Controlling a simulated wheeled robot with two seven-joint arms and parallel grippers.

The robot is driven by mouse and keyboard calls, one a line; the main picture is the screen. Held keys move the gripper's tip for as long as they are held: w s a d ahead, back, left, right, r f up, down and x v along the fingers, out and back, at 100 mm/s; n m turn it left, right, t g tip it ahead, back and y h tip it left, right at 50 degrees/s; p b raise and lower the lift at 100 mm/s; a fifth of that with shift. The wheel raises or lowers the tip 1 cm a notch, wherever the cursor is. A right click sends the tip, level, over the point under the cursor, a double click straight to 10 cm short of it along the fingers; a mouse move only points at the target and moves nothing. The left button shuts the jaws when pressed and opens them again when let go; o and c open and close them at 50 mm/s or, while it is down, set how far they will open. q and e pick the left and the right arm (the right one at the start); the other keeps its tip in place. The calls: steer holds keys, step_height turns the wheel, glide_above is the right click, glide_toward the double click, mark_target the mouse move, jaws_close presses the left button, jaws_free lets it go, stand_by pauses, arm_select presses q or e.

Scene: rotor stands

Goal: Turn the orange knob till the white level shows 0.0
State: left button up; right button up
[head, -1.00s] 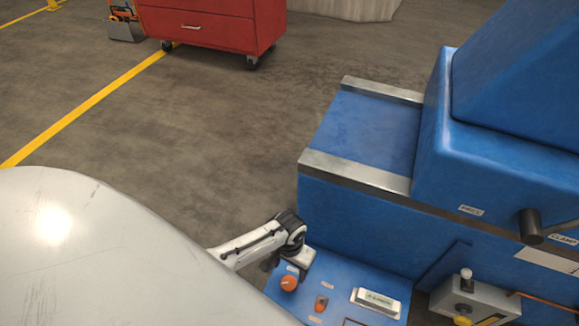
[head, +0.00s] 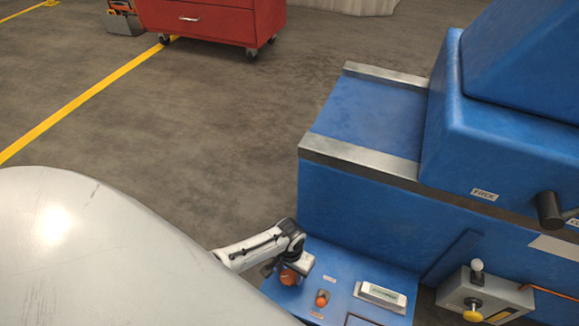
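The orange knob (head: 289,277) sits on the blue panel at the foot of the blue machine. My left gripper (head: 285,268) is at the knob, just above and behind it in the picture. Its fingers are mostly hidden by its own body, so I cannot tell whether they touch or hold the knob. The white level (head: 382,296) lies on the panel to the right; its display is too small to read. My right gripper is not in view.
A smaller orange switch (head: 322,299) sits between knob and level. A grey box (head: 484,296) with a yellow button stands right of the panel. The blue machine (head: 370,200) rises behind. A red cabinet (head: 215,18) stands far back; open floor lies left.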

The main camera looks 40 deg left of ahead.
arm_select(q)
steer(key=c, duration=0.6)
steer(key=shift+m, duration=0.3)
